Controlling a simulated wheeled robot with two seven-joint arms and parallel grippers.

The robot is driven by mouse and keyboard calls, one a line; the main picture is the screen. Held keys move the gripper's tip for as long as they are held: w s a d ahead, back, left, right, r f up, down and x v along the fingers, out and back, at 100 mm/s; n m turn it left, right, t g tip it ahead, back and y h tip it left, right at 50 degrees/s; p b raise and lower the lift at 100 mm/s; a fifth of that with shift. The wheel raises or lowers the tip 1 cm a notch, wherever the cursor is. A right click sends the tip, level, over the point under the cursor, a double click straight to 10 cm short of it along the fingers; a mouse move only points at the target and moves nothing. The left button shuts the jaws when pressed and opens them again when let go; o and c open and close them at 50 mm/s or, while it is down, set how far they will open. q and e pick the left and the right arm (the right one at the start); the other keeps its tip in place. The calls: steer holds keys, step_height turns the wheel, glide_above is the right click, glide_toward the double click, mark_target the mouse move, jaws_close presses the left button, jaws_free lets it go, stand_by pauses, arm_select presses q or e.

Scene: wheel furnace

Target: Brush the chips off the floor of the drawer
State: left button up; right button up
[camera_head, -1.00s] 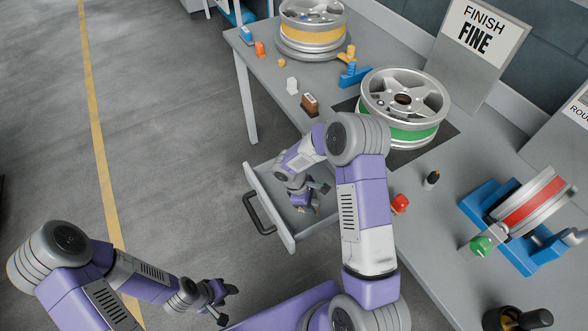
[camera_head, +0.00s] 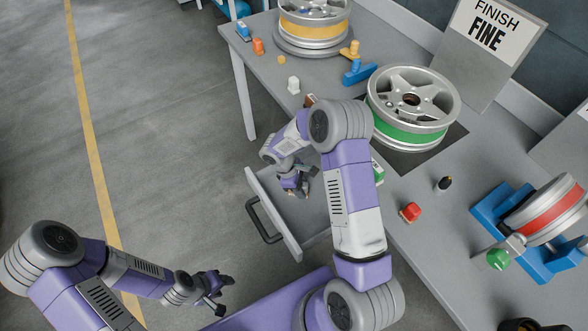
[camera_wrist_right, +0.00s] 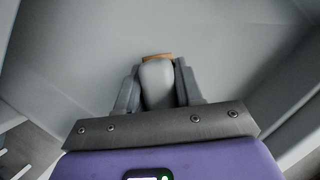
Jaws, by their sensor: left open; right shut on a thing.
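The drawer (camera_head: 311,217) is pulled open under the bench, its dark handle facing left. My right gripper (camera_head: 297,188) is down inside it, toward the far end. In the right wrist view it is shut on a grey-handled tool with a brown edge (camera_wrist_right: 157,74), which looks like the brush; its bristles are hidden. The drawer floor (camera_wrist_right: 215,35) shows plain grey there, and I cannot make out any chips in either view. My left gripper (camera_head: 218,289) is open and empty, over the floor, left of and below the drawer in the head view.
A red-banded wheel sits on a blue stand (camera_head: 532,262). The drawer's side walls are close around my right gripper.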

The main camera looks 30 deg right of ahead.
steer(key=shift+w+r, duration=0.1)
steer(key=shift+w, duration=0.25)
step_height(320, 180, up, 4)
steer(key=shift+s+f+p, duration=0.15)
steer(key=shift+f+p, duration=0.1)
steer(key=shift+p, duration=0.85)
step_height(320, 180, up, 4)
steer(key=p, duration=0.3)
steer(key=shift+r, duration=0.2)
steer(key=shift+a, duration=0.15)
